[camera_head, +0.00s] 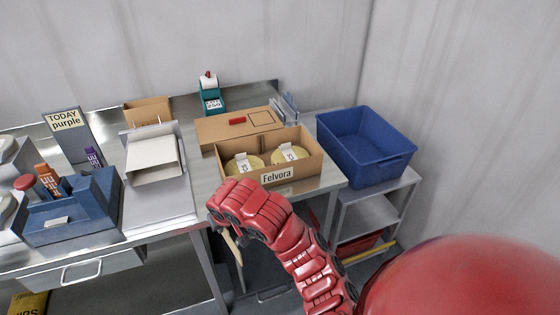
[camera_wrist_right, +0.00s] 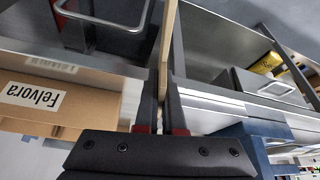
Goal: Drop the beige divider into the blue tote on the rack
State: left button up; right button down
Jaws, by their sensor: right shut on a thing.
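My right gripper (camera_head: 226,226) hangs in front of the steel table's front edge, below the open cardboard box. It is shut on the beige divider (camera_head: 233,247), a thin flat piece that points downward. In the right wrist view the divider (camera_wrist_right: 167,42) shows edge-on between the two dark fingers (camera_wrist_right: 166,85). The blue tote (camera_head: 372,175) stands on top of the rack (camera_head: 372,214) to the right of the table. The tote looks empty, and my gripper is well to its left. My left gripper is not in view.
The open cardboard box (camera_head: 310,172) labelled Felvora holds two round tan items at the table's right end. A flat cardboard piece (camera_head: 215,128), a teal device (camera_head: 211,98), a grey-white tray (camera_head: 155,158) and a blue holder (camera_head: 85,215) stand on the table. A drawer handle (camera_head: 80,272) sits below.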

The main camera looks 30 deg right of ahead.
aim_at(360, 159)
jog(key=i+z, duration=0.1)
jog(key=z, duration=1.45)
